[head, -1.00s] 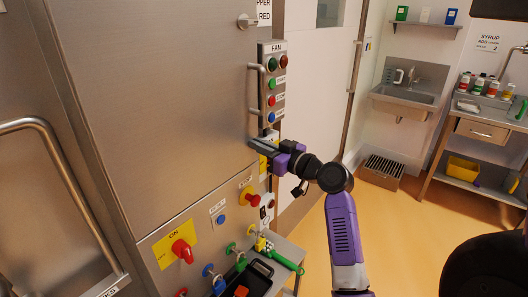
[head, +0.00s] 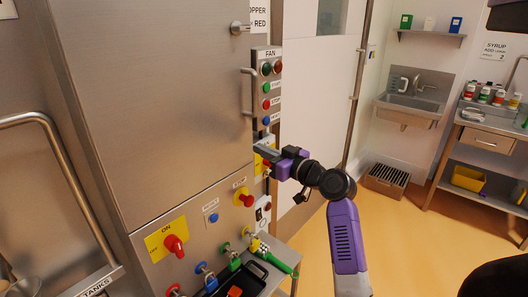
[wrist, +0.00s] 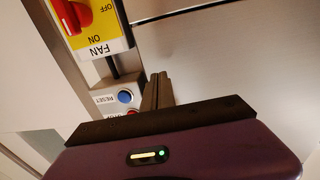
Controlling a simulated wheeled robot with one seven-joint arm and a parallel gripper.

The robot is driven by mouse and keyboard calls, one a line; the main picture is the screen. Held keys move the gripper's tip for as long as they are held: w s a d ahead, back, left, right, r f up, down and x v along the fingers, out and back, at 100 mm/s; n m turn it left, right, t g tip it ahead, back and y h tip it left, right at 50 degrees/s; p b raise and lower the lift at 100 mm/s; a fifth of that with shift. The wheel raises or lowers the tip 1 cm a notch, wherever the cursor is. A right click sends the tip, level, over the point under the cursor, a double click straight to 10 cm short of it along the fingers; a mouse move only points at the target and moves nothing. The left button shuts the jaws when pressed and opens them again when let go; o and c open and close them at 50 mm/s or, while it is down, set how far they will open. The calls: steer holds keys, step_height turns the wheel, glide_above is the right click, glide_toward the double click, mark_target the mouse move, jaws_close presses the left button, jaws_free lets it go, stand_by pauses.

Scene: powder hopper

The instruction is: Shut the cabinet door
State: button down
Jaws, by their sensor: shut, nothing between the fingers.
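The cabinet door (head: 150,110) is a large brushed-steel panel in the upper left of the head view. A vertical bar handle (head: 246,92) stands at its right edge. The door looks about in line with the steel front below it; I cannot tell whether a small gap is left. My gripper (head: 264,152) is shut and empty at the door's lower right corner, below the handle. Whether it touches the door is unclear. In the wrist view its closed fingers (wrist: 158,90) point at the steel, beside a small button box (wrist: 122,100).
A fan button panel (head: 267,85) is right of the handle. A yellow-backed red switch (head: 173,244), a red stop knob (head: 244,198) and several coloured valves are on the front below. A black tray (head: 240,280) sits under them. Open floor (head: 400,240) lies to the right.

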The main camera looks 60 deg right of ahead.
steer(key=b+v, duration=0.2)
steer(key=v, duration=0.8)
steer(key=shift+s+d, duration=0.2)
steer(key=shift+d, duration=0.2)
